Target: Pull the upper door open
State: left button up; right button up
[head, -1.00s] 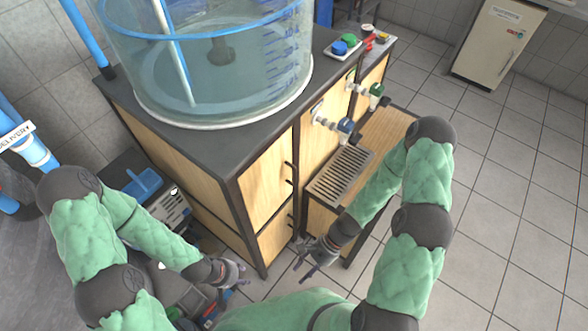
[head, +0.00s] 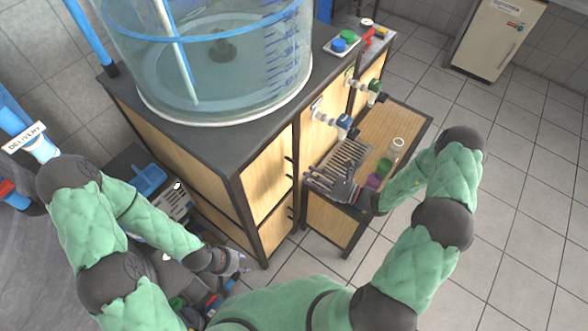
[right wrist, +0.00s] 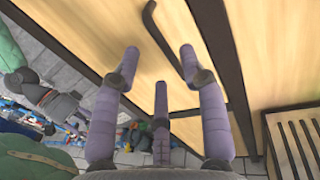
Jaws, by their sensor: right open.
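The upper door (head: 266,185) is a pale wooden panel in a dark frame on the cabinet front below the tank. It looks closed. Its dark bar handle (head: 289,172) is at the panel's right edge; in the right wrist view the handle (right wrist: 160,35) runs down toward the right finger. My right gripper (head: 312,180) is open and empty, just right of the handle, its fingers pointing at the door. In the right wrist view its purple fingers (right wrist: 160,65) are spread before the panel; contact with the handle is unclear. My left gripper (head: 238,262) is low, in front of the cabinet's left side.
A lower door (head: 275,230) is below the upper one. To the right, a low wooden shelf (head: 398,120) carries a metal drip grille (head: 345,155) and small bottles (head: 397,147), close to my right arm. Taps (head: 343,122) stick out above it. Floor at right is clear.

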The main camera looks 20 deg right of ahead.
aim_at(295, 170)
jog(key=b+x, duration=0.1)
jog(key=x, duration=0.5)
jog(key=shift+w+a, duration=0.2)
jog(key=shift+a, duration=0.15)
grip_shut()
